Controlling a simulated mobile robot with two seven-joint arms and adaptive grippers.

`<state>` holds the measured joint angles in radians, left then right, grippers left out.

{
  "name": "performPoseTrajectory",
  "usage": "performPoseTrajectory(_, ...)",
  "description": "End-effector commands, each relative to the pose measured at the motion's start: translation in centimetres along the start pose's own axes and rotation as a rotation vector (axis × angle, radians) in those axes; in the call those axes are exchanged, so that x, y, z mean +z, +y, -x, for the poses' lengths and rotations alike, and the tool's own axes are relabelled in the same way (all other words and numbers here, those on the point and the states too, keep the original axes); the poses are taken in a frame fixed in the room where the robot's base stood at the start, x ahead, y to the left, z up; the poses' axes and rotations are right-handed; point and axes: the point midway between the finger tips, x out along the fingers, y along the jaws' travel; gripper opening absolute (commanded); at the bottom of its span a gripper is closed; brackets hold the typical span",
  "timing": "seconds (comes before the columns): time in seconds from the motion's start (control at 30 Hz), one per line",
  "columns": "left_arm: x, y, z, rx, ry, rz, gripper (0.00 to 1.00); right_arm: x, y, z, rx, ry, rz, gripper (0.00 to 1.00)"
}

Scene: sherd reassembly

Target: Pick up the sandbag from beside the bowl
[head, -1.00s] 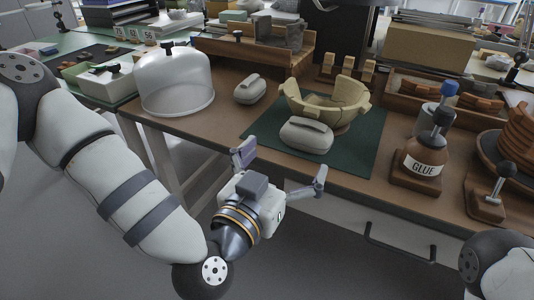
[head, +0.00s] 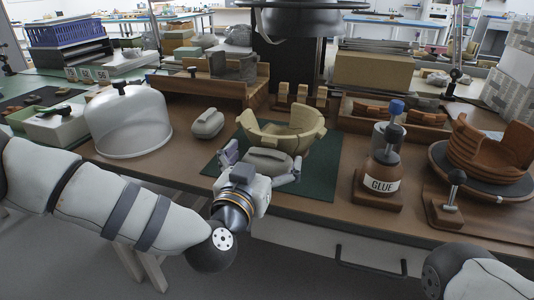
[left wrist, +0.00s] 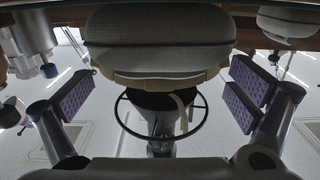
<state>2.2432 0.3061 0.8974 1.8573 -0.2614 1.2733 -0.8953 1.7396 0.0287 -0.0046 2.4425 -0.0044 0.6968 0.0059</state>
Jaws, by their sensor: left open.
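A grey oblong sandbag (head: 268,160) with a strap handle lies on the green mat (head: 322,170), at the front of the broken tan bowl (head: 300,135). My left gripper (head: 262,168) is open at the near side of this sandbag, its fingers spread to either side. In the left wrist view the sandbag (left wrist: 160,28) fills the top middle, ahead of the open left gripper (left wrist: 160,95), with clear space between it and the pads. Part of the sandbag is hidden by the gripper in the head view. My right gripper is out of view.
A second grey sandbag (head: 207,123) lies left of the mat, near a clear dome (head: 128,122). A glue bottle (head: 382,172) and a wooden stand with a dark knob (head: 446,205) stand to the right. The table's front edge runs below my left gripper.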

Motion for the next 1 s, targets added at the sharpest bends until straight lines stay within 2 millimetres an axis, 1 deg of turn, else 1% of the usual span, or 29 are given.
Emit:
performPoseTrajectory(0.1,0.1,0.0,-1.2,0.0,0.0,0.001,1.0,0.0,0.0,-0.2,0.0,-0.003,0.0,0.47)
performPoseTrajectory(0.2,0.1,0.0,-1.7,0.001,-0.001,0.0,1.0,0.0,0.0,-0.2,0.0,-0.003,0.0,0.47)
performPoseTrajectory(0.47,0.0,0.0,-1.9,0.001,0.0,0.0,1.0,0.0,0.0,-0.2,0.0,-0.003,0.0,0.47)
performPoseTrajectory(0.5,0.0,0.0,-1.9,0.001,0.0,0.0,0.95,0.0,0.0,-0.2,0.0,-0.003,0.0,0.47)
performPoseTrajectory(0.57,0.0,0.0,-1.9,0.001,0.0,0.0,0.82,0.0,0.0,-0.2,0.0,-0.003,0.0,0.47)
performPoseTrajectory(0.6,0.0,0.0,-1.9,0.001,0.0,0.0,0.73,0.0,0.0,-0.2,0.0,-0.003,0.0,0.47)
performPoseTrajectory(0.67,0.0,0.0,-1.9,0.001,0.0,0.0,0.59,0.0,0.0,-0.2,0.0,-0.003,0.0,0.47)
performPoseTrajectory(0.7,0.0,0.1,-1.9,0.001,0.0,0.0,0.5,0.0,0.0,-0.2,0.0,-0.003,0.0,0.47)
performPoseTrajectory(0.77,0.0,0.1,-1.9,0.002,0.0,0.0,0.37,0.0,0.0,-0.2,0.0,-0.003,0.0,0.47)
performPoseTrajectory(0.8,0.0,0.1,-1.9,0.002,0.0,0.0,0.27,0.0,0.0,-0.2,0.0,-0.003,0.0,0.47)
performPoseTrajectory(0.83,0.0,0.1,-1.9,0.002,-0.001,0.0,0.22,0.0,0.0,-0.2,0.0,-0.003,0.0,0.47)
performPoseTrajectory(1.0,0.0,0.1,-1.9,0.003,-0.001,0.0,0.22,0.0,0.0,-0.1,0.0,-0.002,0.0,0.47)
